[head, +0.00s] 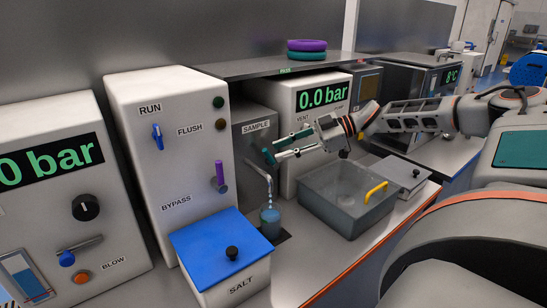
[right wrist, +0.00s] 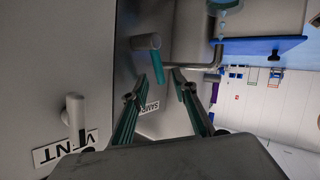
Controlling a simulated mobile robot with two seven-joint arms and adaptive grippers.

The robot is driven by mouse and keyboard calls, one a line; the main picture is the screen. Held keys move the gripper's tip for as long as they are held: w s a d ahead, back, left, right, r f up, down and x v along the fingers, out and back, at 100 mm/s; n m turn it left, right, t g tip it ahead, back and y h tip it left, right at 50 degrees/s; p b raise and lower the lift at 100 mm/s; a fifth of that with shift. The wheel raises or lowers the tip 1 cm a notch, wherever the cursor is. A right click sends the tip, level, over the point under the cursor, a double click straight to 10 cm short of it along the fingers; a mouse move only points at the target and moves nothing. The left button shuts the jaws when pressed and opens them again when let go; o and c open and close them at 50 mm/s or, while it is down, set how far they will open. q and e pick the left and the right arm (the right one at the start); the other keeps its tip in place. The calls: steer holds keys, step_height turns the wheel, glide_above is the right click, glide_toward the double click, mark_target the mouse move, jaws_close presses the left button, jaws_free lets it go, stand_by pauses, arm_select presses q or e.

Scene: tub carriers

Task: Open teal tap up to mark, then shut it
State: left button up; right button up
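The teal tap (head: 268,156) is on the grey panel under the SAMPLE label. Its bent spout (head: 262,174) points down at a small beaker (head: 270,222) with blue-teal liquid in it. The mark on the beaker is too small to make out. My right gripper (head: 279,149) reaches in from the right with its fingers apart, close to the tap handle. In the right wrist view, the teal handle (right wrist: 157,66) shows just ahead of the gap between the open fingertips (right wrist: 161,80). I cannot tell whether they touch it. My left gripper is out of view.
A grey tub (head: 345,215) with a yellow handle stands right of the beaker. A blue-lidded SALT box (head: 215,245) is at the front left. A purple BYPASS handle (head: 220,178) sits left of the tap. A shelf (head: 270,66) with two rings is above.

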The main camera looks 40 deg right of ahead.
mark_target(268, 157)
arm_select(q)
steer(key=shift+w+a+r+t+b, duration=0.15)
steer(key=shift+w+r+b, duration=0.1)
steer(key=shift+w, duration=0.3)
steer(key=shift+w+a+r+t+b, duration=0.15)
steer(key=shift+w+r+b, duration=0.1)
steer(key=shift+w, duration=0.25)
arm_select(e)
steer(key=x, duration=0.2)
steer(key=shift+w+a, duration=0.25)
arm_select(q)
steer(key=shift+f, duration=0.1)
